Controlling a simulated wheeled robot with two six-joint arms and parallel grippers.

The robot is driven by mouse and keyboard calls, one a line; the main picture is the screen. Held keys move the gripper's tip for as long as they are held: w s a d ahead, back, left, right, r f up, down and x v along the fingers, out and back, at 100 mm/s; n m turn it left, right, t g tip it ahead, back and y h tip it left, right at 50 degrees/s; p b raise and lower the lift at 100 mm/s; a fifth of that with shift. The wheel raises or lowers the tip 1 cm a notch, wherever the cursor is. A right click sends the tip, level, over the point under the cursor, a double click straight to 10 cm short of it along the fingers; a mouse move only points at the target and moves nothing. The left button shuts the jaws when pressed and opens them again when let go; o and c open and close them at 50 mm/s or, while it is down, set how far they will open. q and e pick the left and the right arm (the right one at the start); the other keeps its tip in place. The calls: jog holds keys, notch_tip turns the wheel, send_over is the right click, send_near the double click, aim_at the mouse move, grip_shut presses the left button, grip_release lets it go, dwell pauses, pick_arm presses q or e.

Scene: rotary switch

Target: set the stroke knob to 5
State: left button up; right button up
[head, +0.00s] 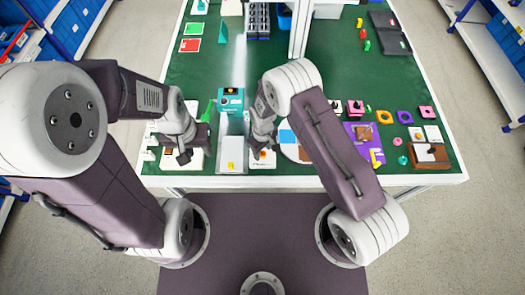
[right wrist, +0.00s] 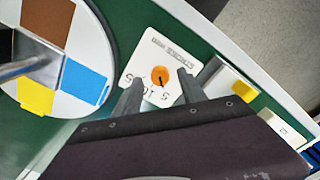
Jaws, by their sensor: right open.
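The stroke knob is a small orange round knob (right wrist: 159,76) on a white plate (right wrist: 158,50) with printed numbers and lettering, seen upside down in the right wrist view. A dark mark on the knob points down in the picture towards the numbers; I cannot tell exactly which it meets. The plate also shows in the head view (head: 264,164), partly under my right gripper. My right gripper (right wrist: 159,90) is open, its fingers on either side of the knob in the picture, with no visible hold on it. My left gripper (head: 182,156) is over another white plate further left; its jaw state is unclear.
A disc with coloured patches (right wrist: 88,84) stands close beside the plate. On the other side is a white tray (head: 230,167) with a yellow piece. A teal device (head: 230,100) stands behind. A purple board (head: 366,136) and several small coloured parts lie to the right.

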aim_at(263, 153)
notch_tip(263, 153, up, 8)
jog(key=b, duration=0.1)
dwell(0.5)
jog(key=w+d+r+m+t, duration=0.2)
jog(key=w+d+r, duration=0.3)
jog(key=d+r, duration=0.3)
jog(key=s+d+r+m, duration=0.3)
jog(key=s+d+r, duration=0.2)
jog(key=d+r, duration=0.15)
jog(key=s+d+f+m, duration=0.1)
jog(key=s+d+m, duration=0.2)
jog(key=s, duration=0.8)
jog(key=shift+d+f+m+g+b, duration=0.15)
jog(key=shift+f+m+g+b, duration=0.2)
jog(key=shift+m, duration=0.35)
